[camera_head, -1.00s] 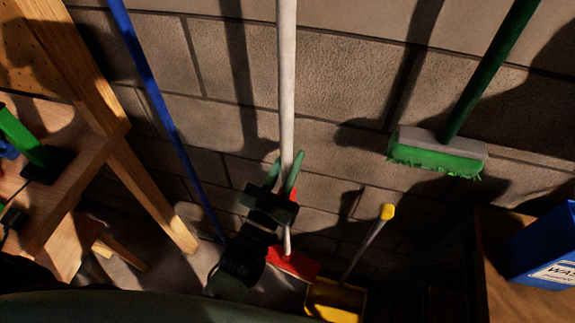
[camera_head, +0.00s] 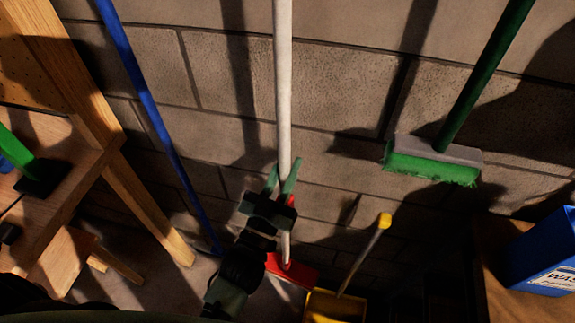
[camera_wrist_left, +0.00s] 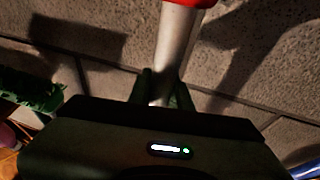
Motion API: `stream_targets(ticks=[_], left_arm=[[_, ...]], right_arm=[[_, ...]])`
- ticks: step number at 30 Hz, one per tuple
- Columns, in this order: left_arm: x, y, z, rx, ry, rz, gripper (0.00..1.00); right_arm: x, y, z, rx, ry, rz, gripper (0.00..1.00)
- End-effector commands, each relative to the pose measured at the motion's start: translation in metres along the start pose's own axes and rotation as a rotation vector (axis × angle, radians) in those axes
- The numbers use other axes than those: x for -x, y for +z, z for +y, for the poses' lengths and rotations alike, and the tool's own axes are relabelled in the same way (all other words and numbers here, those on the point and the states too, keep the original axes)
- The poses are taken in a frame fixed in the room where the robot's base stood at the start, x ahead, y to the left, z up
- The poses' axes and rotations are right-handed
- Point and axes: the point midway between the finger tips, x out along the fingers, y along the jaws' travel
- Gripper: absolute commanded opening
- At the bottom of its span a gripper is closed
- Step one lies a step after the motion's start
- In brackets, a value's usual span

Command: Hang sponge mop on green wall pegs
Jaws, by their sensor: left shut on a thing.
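The sponge mop (camera_head: 284,90) has a long white handle that runs down from the top of the head view, with a red head (camera_head: 291,269) low near the floor. My left gripper (camera_head: 283,177) is shut on the lower part of the white handle. In the left wrist view the handle (camera_wrist_left: 176,48) sits between the fingers (camera_wrist_left: 162,92), with a red part (camera_wrist_left: 192,3) at the top edge. The mop is close to upright in front of the block wall. The green wall pegs do not show in these frames. My right gripper is not in view.
A blue pole (camera_head: 150,105) leans at the left beside a wooden bench (camera_head: 60,190). A green push broom (camera_head: 432,160) is at the right. A yellow dustpan (camera_head: 335,305) stands below, and a blue box (camera_head: 543,250) sits on a wooden surface at lower right.

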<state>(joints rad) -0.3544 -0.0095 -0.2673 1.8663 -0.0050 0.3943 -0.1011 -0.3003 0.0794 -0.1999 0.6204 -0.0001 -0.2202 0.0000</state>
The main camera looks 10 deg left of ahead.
Motion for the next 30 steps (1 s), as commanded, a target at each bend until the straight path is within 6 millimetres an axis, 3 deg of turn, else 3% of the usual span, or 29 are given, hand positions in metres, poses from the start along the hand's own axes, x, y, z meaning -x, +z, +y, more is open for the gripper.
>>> stream_targets(ticks=[23,24,25,26,30], left_arm=[[0.004,0.013,0.0,0.0,0.0,0.005,0.0],[0.004,0.012,0.0,0.0,0.0,0.006,0.31],[0.004,0.012,0.0,0.0,0.0,0.005,0.39],[0.004,0.012,0.0,0.0,0.0,0.005,0.45],[0.004,0.013,0.0,0.0,0.0,0.003,0.45]], right_arm=[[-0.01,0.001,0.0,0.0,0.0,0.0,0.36],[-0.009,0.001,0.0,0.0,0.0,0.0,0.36],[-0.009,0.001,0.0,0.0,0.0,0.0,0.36],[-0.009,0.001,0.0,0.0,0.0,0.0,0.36],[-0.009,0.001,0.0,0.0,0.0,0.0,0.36]])
